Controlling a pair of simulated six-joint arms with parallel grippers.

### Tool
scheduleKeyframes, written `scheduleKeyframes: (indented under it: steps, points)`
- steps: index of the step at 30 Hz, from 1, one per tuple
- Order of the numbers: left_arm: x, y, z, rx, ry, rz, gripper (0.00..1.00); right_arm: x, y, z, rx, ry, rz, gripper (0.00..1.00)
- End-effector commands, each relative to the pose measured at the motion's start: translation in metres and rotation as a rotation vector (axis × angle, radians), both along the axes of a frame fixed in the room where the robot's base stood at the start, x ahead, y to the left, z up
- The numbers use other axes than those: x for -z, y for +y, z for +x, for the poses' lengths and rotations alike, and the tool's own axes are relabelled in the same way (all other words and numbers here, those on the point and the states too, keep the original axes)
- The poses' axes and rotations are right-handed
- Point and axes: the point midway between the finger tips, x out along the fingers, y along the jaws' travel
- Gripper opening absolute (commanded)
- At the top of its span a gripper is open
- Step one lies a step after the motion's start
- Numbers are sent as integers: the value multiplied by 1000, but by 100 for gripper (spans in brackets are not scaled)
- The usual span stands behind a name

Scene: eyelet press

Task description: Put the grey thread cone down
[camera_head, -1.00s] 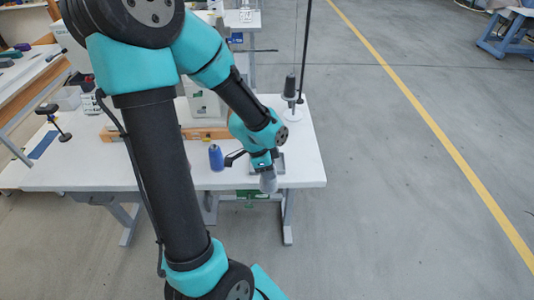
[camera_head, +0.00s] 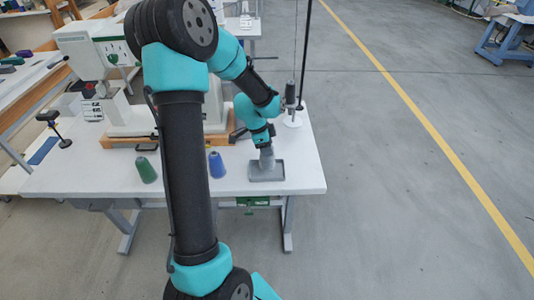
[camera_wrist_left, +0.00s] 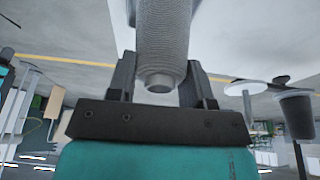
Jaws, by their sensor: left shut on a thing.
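The grey thread cone (camera_head: 266,160) is held upright by my left gripper (camera_head: 264,147), over the shallow grey tray (camera_head: 278,177) near the right front of the white table. I cannot tell whether its base touches the tray. In the left wrist view the grey cone (camera_wrist_left: 163,35) sits between the two dark fingers of my left gripper (camera_wrist_left: 160,78), with its narrow tip toward the palm. My right gripper is not in view.
A blue thread cone (camera_head: 216,165) and a green one (camera_head: 146,170) stand left of the tray, partly beside my arm. A white press (camera_head: 90,45) stands on a wooden board behind. A thread stand (camera_head: 291,121) is at the back right. The table's right front corner is clear.

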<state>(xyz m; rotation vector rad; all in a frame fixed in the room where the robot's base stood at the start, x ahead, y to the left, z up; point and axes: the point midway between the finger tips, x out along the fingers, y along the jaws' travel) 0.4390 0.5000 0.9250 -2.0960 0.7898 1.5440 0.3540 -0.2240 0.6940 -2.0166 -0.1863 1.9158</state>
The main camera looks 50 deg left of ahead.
Motion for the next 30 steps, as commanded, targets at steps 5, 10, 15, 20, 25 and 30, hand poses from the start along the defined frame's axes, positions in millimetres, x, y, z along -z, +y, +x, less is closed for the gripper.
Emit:
scheduleKeyframes:
  steps: [5,10,15,20,25,30]
  points:
    - [7,0,0,0,1,0,22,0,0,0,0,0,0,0]
    - [28,-1,0,0,3,-2,22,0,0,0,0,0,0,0]
    - [35,0,0,-1,0,0,22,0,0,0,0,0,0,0]
    - [35,0,0,0,-1,1,22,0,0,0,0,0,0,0]
    - [38,0,0,0,0,0,22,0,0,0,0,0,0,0]
    - [38,0,0,0,0,0,63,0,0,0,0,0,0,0]
